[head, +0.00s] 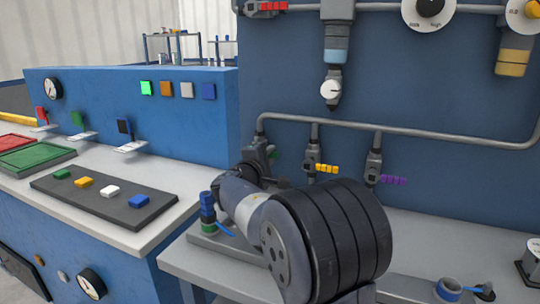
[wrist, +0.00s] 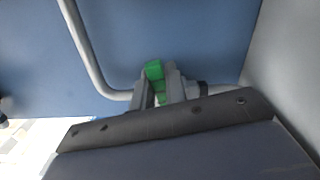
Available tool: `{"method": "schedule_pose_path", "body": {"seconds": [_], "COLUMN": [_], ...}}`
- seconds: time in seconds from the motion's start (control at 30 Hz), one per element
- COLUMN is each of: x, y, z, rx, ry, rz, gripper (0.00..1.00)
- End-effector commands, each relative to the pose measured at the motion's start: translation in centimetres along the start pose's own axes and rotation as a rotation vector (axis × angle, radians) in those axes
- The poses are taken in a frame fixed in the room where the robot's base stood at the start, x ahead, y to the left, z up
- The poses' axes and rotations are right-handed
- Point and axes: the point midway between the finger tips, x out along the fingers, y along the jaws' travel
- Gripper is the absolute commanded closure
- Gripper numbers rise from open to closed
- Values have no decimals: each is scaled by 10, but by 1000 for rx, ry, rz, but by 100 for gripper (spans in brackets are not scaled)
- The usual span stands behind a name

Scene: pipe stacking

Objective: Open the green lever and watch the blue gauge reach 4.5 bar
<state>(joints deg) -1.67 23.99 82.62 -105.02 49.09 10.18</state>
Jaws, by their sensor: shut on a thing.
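The green lever (wrist: 154,70) is between the two fingers of my gripper (wrist: 159,92) in the wrist view, and the gripper is shut on it. In the head view my own arm hides most of the gripper and lever. The lever sits by the left end of the grey pipe, in line with the yellow lever (head: 327,169) and purple lever (head: 392,180). A round white-faced gauge (head: 331,90) hangs below a unit with a light blue band (head: 337,56). Its dial is too small to read.
A red lever (head: 272,6) is at the top of the panel. The grey pipe (head: 420,139) runs across the panel. A blue-topped fitting (head: 207,205) stands on the bench left of my arm. Several coloured buttons (head: 138,201) are on the left bench.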

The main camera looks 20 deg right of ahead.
Motion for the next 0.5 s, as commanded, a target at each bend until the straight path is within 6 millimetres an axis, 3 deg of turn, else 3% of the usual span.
{"method": "schedule_pose_path", "body": {"seconds": [0.5], "x": [0], "y": [30], "z": [-6], "rx": [-490], "ry": [2], "rz": [-1], "gripper": [100]}}
